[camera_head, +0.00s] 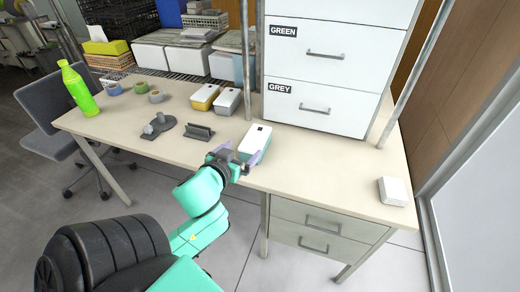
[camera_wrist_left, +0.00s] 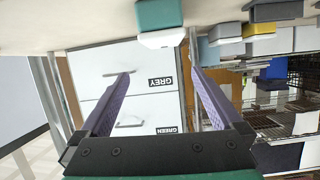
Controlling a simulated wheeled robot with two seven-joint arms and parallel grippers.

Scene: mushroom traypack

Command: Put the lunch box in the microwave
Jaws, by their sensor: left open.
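A lunch box (camera_head: 257,138) with a white lid lies on the table in front of the drawer cabinet. In the left wrist view, which is upside down, its teal base (camera_wrist_left: 160,13) and white lid show at the top. My left gripper (camera_head: 240,154) is open at the box's near end, with its purple fingers toward either side of it. The left wrist view shows the spread fingers (camera_wrist_left: 161,55) with nothing held between them. I cannot tell whether they touch the box. No microwave is in view. My right gripper is not in view.
A yellow box (camera_head: 204,98) and a grey box (camera_head: 228,101), both white-lidded, stand behind. A dark holder (camera_head: 199,133), tape rolls (camera_head: 156,97) and a green bottle (camera_head: 78,88) are left. A drawer cabinet (camera_head: 322,65) rises behind. A white box (camera_head: 394,190) is right.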

